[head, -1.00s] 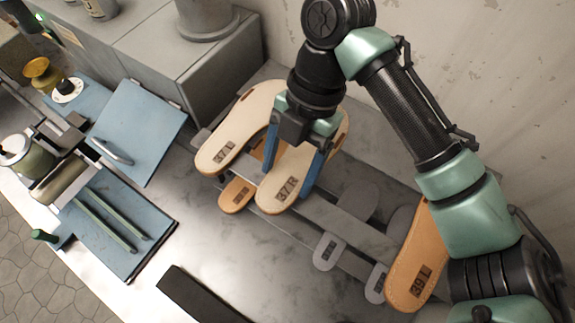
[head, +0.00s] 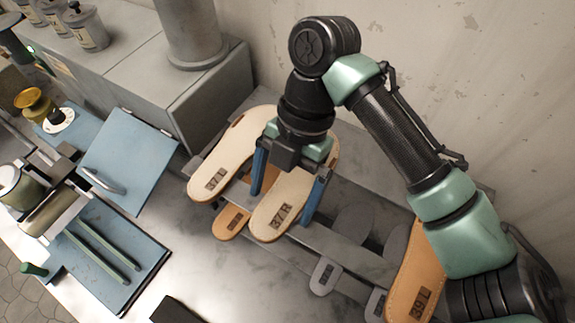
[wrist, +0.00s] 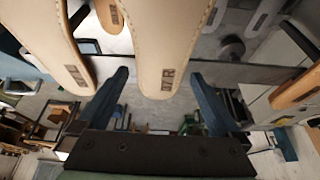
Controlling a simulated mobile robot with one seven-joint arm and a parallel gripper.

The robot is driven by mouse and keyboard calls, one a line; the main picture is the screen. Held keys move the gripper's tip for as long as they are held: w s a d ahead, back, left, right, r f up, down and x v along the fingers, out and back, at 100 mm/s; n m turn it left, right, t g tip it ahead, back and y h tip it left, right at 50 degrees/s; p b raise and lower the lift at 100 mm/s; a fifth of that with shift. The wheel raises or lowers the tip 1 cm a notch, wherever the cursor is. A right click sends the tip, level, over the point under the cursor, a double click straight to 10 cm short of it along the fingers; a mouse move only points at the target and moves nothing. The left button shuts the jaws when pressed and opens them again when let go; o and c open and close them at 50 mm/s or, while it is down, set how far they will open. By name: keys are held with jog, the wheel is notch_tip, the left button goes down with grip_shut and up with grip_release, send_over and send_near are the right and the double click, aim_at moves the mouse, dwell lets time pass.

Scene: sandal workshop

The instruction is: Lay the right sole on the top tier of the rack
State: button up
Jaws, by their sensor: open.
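The right sole (head: 283,203), cream and marked 37 R, lies on the top tier of the rack (head: 345,250), beside the cream left sole (head: 222,168) marked 37 L. My gripper (head: 282,206) is open, with one blue finger on each side of the right sole. The middle of the right sole is hidden under the gripper in the head view. In the wrist view the right sole (wrist: 163,50) runs between my spread fingers (wrist: 160,78), with a gap on both sides. The left sole (wrist: 45,40) lies outside my left-hand finger there.
A tan sole (head: 415,280) marked 39 L lies at the rack's right end, beside my arm. A small tan sole (head: 231,222) and grey ones (head: 325,276) sit lower. A blue hinged press (head: 115,262) is on the left. A wall stands behind.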

jog(key=b+v, duration=0.1)
jog(key=v, duration=1.1)
jog(key=shift+r, duration=0.25)
jog(key=w+a+r+m+t+y, duration=0.2)
jog(key=w+a+r+t, duration=0.15)
jog(key=a, duration=0.55)
jog(key=w+a+r+m+t+y, duration=0.1)
jog(key=w+a+r+t+y, duration=0.1)
jog(key=w+a+t, duration=0.5)
jog(key=a+r+m+t+y, duration=0.35)
jog(key=a+r, duration=0.35)
jog(key=r, duration=0.3)
jog(key=s+d+r+m+t+y+b, duration=0.1)
jog(key=d+r+m+t, duration=0.15)
jog(key=r, duration=0.25)
jog(key=s+d+r+m+t+y, duration=0.1)
jog(key=r+m+t, duration=0.3)
jog(key=r, duration=0.2)
jog(key=s+d+r+m+t+h, duration=0.3)
jog(key=s+d+m+t+h, duration=0.2)
jog(key=d+m+h, duration=0.1)
jog(key=s+d+r+m+t+h, duration=0.3)
jog(key=s+d+m+t+h, duration=0.2)
jog(key=d+m, duration=0.4)
jog(key=shift+r+h, duration=0.25)
jog(key=shift+h, duration=0.4)
jog(key=shift+s, duration=0.1)
